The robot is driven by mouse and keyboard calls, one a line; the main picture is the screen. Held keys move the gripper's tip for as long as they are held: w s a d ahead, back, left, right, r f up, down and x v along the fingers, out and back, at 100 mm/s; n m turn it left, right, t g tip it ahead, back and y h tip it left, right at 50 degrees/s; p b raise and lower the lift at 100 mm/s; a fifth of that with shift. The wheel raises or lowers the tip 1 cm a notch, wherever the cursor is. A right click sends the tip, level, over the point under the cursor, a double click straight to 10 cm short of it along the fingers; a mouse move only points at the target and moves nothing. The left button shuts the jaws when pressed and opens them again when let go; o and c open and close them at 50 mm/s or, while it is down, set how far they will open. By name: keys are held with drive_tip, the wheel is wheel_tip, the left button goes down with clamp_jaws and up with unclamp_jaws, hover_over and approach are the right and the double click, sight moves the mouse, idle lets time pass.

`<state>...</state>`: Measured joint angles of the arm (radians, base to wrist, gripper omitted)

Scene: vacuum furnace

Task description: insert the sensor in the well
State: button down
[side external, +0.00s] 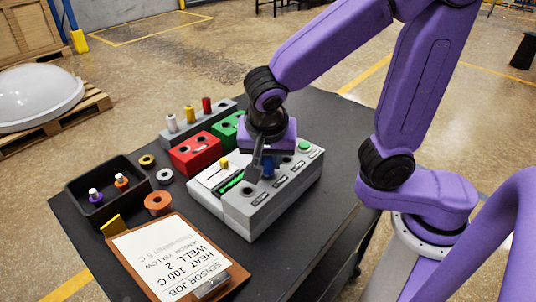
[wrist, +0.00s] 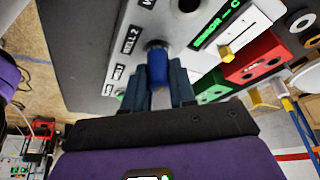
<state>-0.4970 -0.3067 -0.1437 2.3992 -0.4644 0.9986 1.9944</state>
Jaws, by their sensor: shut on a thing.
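My gripper (wrist: 157,88) is shut on a blue sensor (wrist: 157,68). In the side view the sensor (side external: 268,167) shows partly behind the fingers, over the grey well block (side external: 262,211). In the wrist view its far end meets a dark round spot beside the label WELL 2 (wrist: 130,40). The fingers hide its lower part, so I cannot tell how deep it sits in the well. One open well hole (side external: 249,191) shows at the block's near end. A clipboard (side external: 177,258) reads HEAT 100 C, WELL 2, yellow marker.
A white reader (side external: 213,180) with a green display and yellow plug adjoins the block. Red (side external: 195,153) and green (side external: 228,130) boxes and a rack (side external: 190,125) of capped pieces stand behind.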

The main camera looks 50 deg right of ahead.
drive_tip(key=shift+f, duration=0.2)
idle(0.6)
drive_tip(key=shift+c, duration=2.2)
unclamp_jaws()
drive_tip(key=shift+r, duration=0.15)
drive_tip(key=shift+r, duration=2.9)
